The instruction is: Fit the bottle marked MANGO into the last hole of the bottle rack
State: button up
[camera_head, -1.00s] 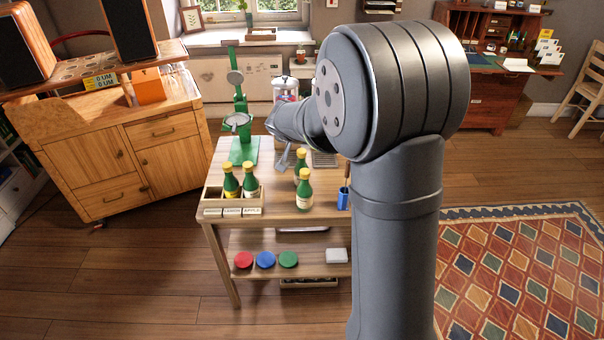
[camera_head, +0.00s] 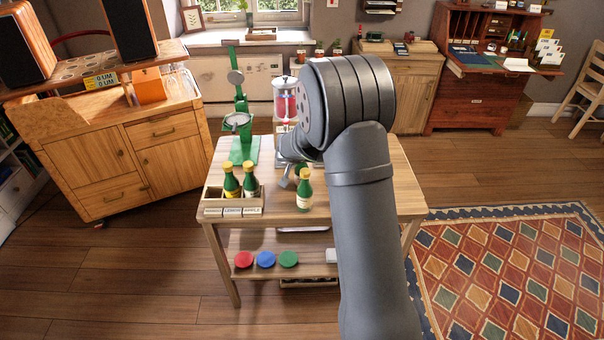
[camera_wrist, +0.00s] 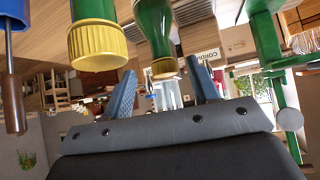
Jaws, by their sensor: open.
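The wooden bottle rack (camera_head: 208,197) stands at the table's front left. Two green bottles with yellow caps, one left (camera_head: 231,183) and one right (camera_head: 250,182), stand in it; its left end looks empty. Two similar bottles stand loose to the right: a front one (camera_head: 305,193) and one behind it (camera_head: 300,171), partly hidden. I cannot tell which is MANGO. My gripper (camera_head: 285,180) is open, left of the loose bottles. In the upside-down wrist view, my gripper (camera_wrist: 165,92) has a capped bottle (camera_wrist: 155,35) between its fingers in the picture; a nearer bottle (camera_wrist: 97,38) is left.
A green press (camera_head: 240,125) stands behind the rack. A red-filled glass dispenser (camera_head: 284,100) is behind my arm. Coloured discs (camera_head: 265,260) lie on the lower shelf. The table's right side is clear.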

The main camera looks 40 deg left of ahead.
jog(key=shift+x, duration=3.45)
jog(key=shift+a+r, duration=0.15)
jog(key=shift+r, duration=0.05)
grip_shut()
